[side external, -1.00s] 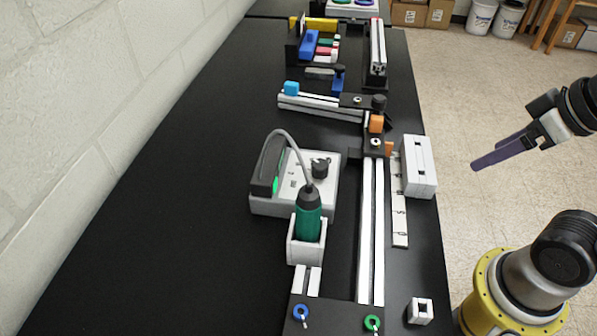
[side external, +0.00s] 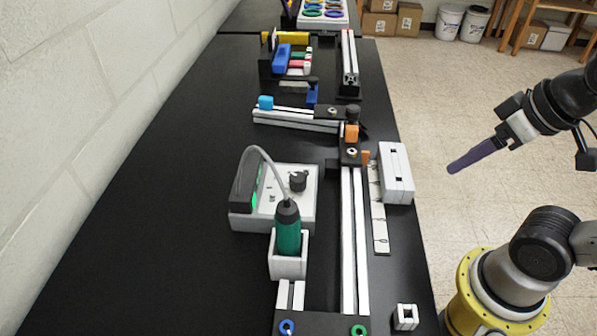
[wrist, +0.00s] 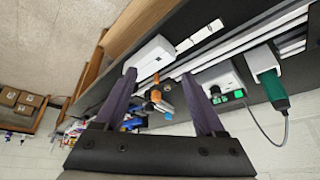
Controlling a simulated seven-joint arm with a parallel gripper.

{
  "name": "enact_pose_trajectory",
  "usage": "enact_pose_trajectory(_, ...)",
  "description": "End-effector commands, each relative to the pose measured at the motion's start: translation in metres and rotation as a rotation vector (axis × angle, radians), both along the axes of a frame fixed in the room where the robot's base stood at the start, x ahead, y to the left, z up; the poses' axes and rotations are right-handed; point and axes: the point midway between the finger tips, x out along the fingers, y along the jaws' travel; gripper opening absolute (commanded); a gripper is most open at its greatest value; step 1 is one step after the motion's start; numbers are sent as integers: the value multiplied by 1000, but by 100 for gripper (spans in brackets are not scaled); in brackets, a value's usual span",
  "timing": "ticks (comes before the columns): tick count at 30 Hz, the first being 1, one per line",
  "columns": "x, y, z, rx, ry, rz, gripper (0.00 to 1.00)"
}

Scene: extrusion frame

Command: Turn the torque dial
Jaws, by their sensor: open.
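The torque dial is a black knob (side external: 298,181) on top of a white control box (side external: 305,215) with a green-lit display, on the black bench. A corded green screwdriver (side external: 288,232) stands in a white holder (side external: 289,268) in front of the box. My gripper (side external: 451,168) has long purple fingers. It is off the bench's right side, well apart from the dial. In the wrist view my gripper (wrist: 158,78) has its fingers wide apart with nothing held. The control box (wrist: 225,77) shows there beyond the right finger, and the screwdriver (wrist: 275,92) at the right.
A long aluminium extrusion (side external: 347,240) lies between the control box and my arm. A white block (side external: 396,173) and labelled strip (side external: 380,225) lie along the bench's right edge. A black post with an orange block (side external: 351,134) rises behind. A white wall borders the left.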

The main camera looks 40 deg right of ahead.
Motion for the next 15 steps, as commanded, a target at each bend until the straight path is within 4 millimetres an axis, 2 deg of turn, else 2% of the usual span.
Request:
enact_pose_trajectory(2,-2,0,5,36,10,-70,72)
enact_pose_trajectory(7,13,2,41,142,27,-273,72)
enact_pose_trajectory(11,37,10,70,212,77,-407,72)
enact_pose_trajectory(15,71,24,95,265,144,-531,72)
